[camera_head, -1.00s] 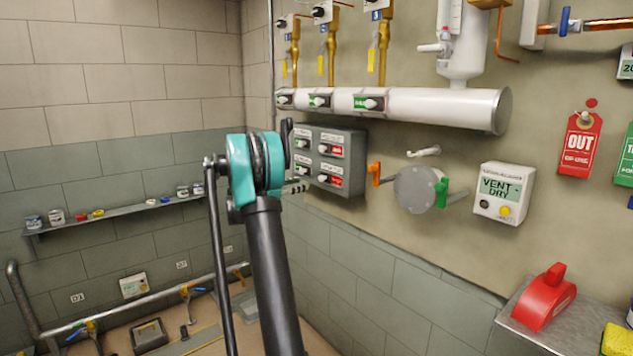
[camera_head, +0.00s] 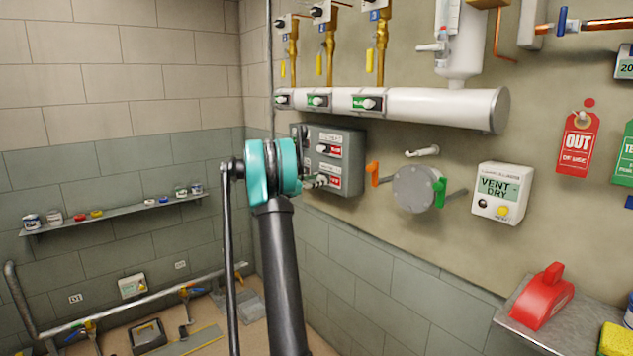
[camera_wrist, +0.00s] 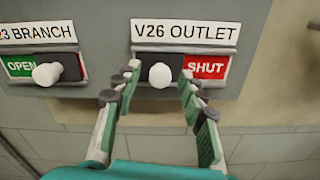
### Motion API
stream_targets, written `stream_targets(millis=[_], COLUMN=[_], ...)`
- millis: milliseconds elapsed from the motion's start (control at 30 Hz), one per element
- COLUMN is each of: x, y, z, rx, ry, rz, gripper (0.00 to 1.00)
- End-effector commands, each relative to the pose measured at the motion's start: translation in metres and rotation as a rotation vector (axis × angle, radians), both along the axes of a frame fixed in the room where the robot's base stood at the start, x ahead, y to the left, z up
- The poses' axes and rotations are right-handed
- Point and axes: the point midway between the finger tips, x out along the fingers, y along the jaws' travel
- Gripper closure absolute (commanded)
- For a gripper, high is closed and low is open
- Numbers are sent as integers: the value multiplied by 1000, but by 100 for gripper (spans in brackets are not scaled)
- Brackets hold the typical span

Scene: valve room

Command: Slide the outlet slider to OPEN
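The V26 OUTLET slider shows in the wrist view with a white knob (camera_wrist: 160,75) in a dark slot. A red SHUT label (camera_wrist: 206,67) is uncovered to the right of the knob, and no OPEN label shows on this slider. My gripper (camera_wrist: 158,78) is open, with one finger on each side of the knob and a gap on both sides. I cannot tell how far the tips reach past the knob. In the head view my gripper (camera_head: 316,181) is at the lower right slider of the grey panel (camera_head: 354,160), partly hidden by my arm.
The V23 BRANCH slider (camera_wrist: 47,74) sits left of the outlet, showing green OPEN. Another slider (camera_head: 327,148) is above it on the panel. An orange handle (camera_head: 373,174) and a round grey flange (camera_head: 413,189) stick out to the right. A white pipe (camera_head: 430,107) runs above.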

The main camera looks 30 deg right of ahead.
Motion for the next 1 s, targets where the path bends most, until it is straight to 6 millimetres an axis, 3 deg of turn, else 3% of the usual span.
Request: stream_targets(millis=[33,300,667,1000], x=[0,0,-4,-59], y=[0,0,0,-5], z=[0,0,0,0], rx=[0,0,0,0], ry=[0,0,0,0], rz=[0,0,-1,-1], gripper=[67,100,100,100])
